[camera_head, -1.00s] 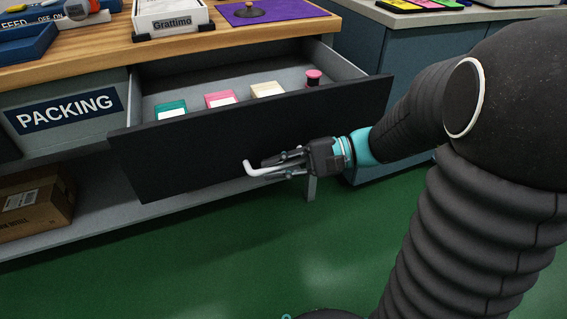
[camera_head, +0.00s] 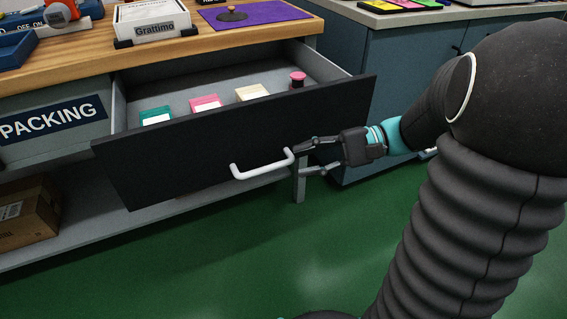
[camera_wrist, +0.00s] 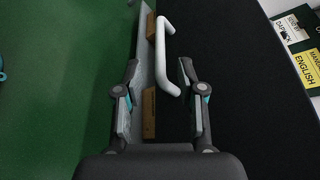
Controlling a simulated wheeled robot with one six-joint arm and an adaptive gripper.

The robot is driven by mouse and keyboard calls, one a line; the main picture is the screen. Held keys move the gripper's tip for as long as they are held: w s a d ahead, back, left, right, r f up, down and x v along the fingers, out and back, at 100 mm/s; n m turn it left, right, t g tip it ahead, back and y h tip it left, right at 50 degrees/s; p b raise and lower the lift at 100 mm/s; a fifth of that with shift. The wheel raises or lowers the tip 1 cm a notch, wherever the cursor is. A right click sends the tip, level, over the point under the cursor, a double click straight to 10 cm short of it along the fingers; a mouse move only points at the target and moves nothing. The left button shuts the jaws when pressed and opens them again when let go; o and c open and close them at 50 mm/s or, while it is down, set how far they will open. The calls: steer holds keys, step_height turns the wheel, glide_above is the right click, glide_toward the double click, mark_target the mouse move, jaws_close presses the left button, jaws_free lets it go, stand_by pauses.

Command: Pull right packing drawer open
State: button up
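The right packing drawer (camera_head: 200,158) has a dark front and stands pulled out from under the wooden bench. Its white bar handle (camera_head: 262,166) is fully visible on the front. My gripper (camera_head: 308,158) is open just right of the handle, with its fingers apart and nothing held. In the wrist view the handle (camera_wrist: 163,58) lies ahead of and between the lines of the open fingers (camera_wrist: 158,85), apart from both. Inside the drawer are a teal box (camera_head: 155,116), a pink box (camera_head: 205,103), a cream box (camera_head: 252,93) and a pink-topped spool (camera_head: 297,80).
The bench top (camera_head: 90,58) carries a white Grattimo tray (camera_head: 155,28) and a purple mat (camera_head: 255,16). A PACKING-labelled drawer front (camera_head: 50,125) is at left. A cardboard box (camera_head: 25,215) sits on the lower shelf. A blue-grey cabinet (camera_head: 400,60) stands at right. Green floor in front is clear.

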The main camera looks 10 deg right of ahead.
steer(key=shift+v, duration=1.65)
steer(key=s+d+f+h+p, duration=0.1)
steer(key=s+d+f+h, duration=0.15)
steer(key=f+h, duration=0.25)
steer(key=s+d+f+h, duration=0.1)
steer(key=s+f+h, duration=0.3)
steer(key=h, duration=0.1)
steer(key=s+a+r+n+t+h+p, duration=0.2)
steer(key=s+r+n, duration=0.1)
steer(key=r, duration=0.3)
steer(key=s+a+r+n+t+h+p, duration=0.1)
steer(key=s+a+r+n+t+h, duration=0.1)
steer(key=s+r+n+t+h, duration=0.1)
step_height(320, 180, up, 3)
steer(key=shift+f+n+h+p, duration=0.1)
steer(key=shift+n+h+p, duration=0.2)
steer(key=shift+n+p, duration=0.15)
steer(key=shift+d, duration=0.1)
